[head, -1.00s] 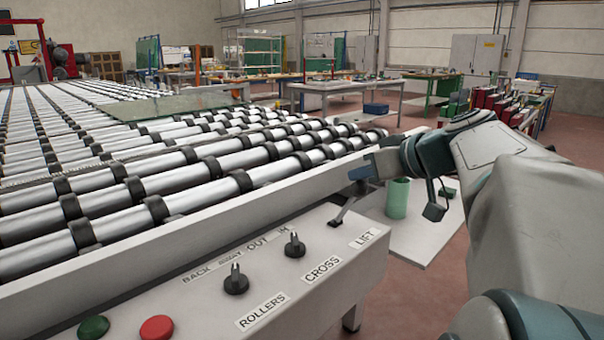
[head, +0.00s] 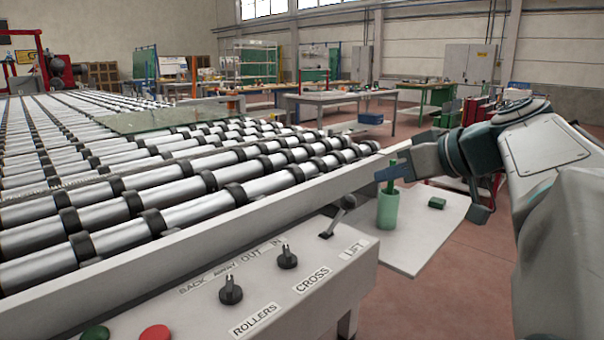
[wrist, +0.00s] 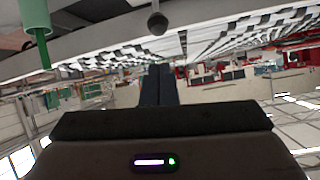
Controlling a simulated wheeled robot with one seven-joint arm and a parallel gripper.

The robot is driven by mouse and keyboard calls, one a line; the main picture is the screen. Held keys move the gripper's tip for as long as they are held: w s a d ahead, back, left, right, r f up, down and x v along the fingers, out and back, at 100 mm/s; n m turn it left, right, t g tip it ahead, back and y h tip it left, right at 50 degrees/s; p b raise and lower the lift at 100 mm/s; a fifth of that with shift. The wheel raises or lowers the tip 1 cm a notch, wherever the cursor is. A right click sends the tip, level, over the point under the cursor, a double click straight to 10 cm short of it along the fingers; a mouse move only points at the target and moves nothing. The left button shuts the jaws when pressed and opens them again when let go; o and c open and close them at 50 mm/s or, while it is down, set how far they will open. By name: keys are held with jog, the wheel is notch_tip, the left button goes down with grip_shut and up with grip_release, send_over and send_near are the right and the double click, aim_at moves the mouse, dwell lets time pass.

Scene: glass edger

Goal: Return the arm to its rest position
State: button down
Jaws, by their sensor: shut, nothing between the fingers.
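My gripper (head: 380,174) is at the end of my arm at the right of the head view, above the end of the control panel (head: 300,285) and close to a green cup. In the wrist view, its two dark fingers (wrist: 159,85) are together with nothing between them. The LIFT lever (head: 338,217) stands on the panel below and left of the gripper, apart from it, tilted with its dark knob up and to the right. The lever's knob (wrist: 157,22) also shows at the top of the wrist view.
The green cup (head: 388,210), holding a green stick, and a small green block (head: 437,202) are on a pale board (head: 425,240) beside the panel. Two rotary knobs and green and red buttons are on the panel. The roller table (head: 150,190) fills the left. Open floor lies right.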

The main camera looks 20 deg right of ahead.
jog(key=shift+s+d, duration=0.1)
jog(key=shift+d, duration=0.05)
dwell(0.3)
jog(key=a+f+m+g+p, duration=0.25)
jog(key=a+g+p, duration=0.35)
jog(key=a+p, duration=0.75)
jog(key=s+a+f+g+h+p, duration=0.2)
jog(key=s+a+f+h+p, duration=0.1)
jog(key=s+a+p, duration=0.4)
jog(key=h+p, duration=0.1)
jog(key=p, duration=0.1)
jog(key=shift+s+a+f+g+p, duration=0.2)
jog(key=shift+s+f+g+p, duration=0.05)
jog(key=shift+s+g+p, duration=0.15)
